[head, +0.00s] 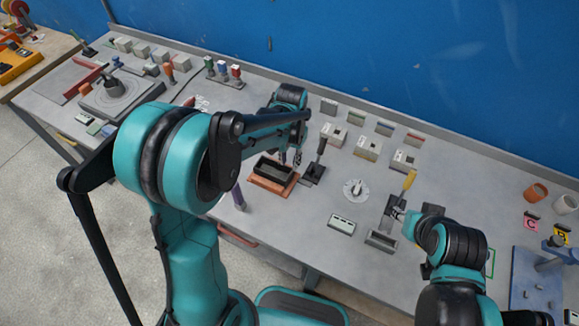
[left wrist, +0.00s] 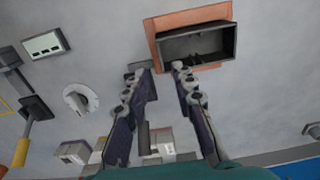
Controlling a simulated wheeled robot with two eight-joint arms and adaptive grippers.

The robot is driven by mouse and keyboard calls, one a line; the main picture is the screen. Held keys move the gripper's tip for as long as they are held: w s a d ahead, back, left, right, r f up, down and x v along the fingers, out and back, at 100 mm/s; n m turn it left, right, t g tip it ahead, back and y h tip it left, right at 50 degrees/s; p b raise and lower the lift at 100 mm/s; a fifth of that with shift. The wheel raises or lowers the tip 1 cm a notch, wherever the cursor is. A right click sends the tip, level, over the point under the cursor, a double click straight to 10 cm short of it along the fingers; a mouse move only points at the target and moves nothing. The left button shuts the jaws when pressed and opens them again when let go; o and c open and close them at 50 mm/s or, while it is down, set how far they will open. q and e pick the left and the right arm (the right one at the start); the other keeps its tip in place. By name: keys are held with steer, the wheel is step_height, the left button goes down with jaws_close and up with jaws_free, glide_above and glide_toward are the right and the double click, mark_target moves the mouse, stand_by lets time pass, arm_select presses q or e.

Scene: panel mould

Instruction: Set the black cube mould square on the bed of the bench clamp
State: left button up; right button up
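The black mould (head: 272,167) is an open-topped box resting on a flat orange-brown plate (head: 264,184). In the left wrist view the mould (left wrist: 196,60) shows dark inner parts, and the plate (left wrist: 190,17) shows around its far side and left end. My left gripper (head: 297,158) is beside the mould; in the left wrist view its two fingers (left wrist: 162,72) are spread, with nothing between them, just short of the mould's near side. My right gripper (head: 398,213) is beside a dark tool with a yellow handle; its fingers are too small to read. I cannot tell for sure which fixture is the bench clamp.
A dark tool (head: 314,172) lies right of the mould. A blue stand (head: 537,285) is at the right end. Several small blocks line the back.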

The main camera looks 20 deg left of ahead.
arm_select(q)
steer(key=s+a+r+n+t, duration=0.2)
steer(key=s+r+t, duration=0.5)
steer(key=s+r, duration=0.5)
steer(key=s, duration=0.3)
steer(key=shift+s+a, duration=0.2)
steer(key=shift+a, duration=0.1)
step_height(320, 180, down, 8)
steer(key=b, duration=0.8)
steer(key=shift+f, duration=0.15)
